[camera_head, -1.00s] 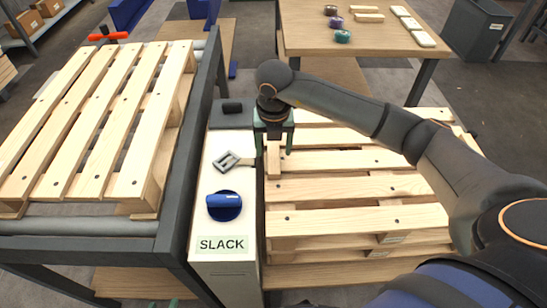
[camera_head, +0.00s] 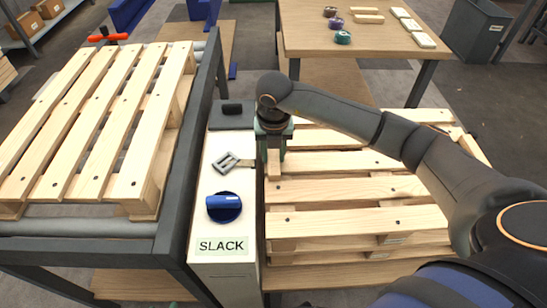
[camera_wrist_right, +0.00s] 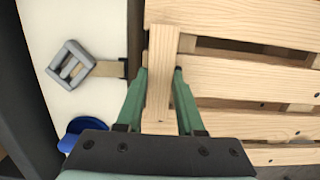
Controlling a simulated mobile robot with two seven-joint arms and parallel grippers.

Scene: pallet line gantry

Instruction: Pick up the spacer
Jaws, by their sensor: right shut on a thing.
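The spacer is a short pale wooden block (camera_head: 273,163), at the near-left edge of the stacked pallets beside the white cabinet. My right gripper (camera_head: 273,152) is above it, with its green fingers on both sides. In the right wrist view the spacer (camera_wrist_right: 161,75) stands between the fingertips of my right gripper (camera_wrist_right: 161,80), which are shut on it. I cannot tell whether the spacer still touches the pallet. My left gripper is not in view.
The white cabinet (camera_head: 218,167) has a blue knob (camera_head: 224,206), a grey buckle (camera_head: 230,162) and a SLACK label. A pallet (camera_head: 95,125) lies on the dark-framed conveyor at left. A wooden table (camera_head: 385,38) with small items stands behind the pallet stack (camera_head: 345,220).

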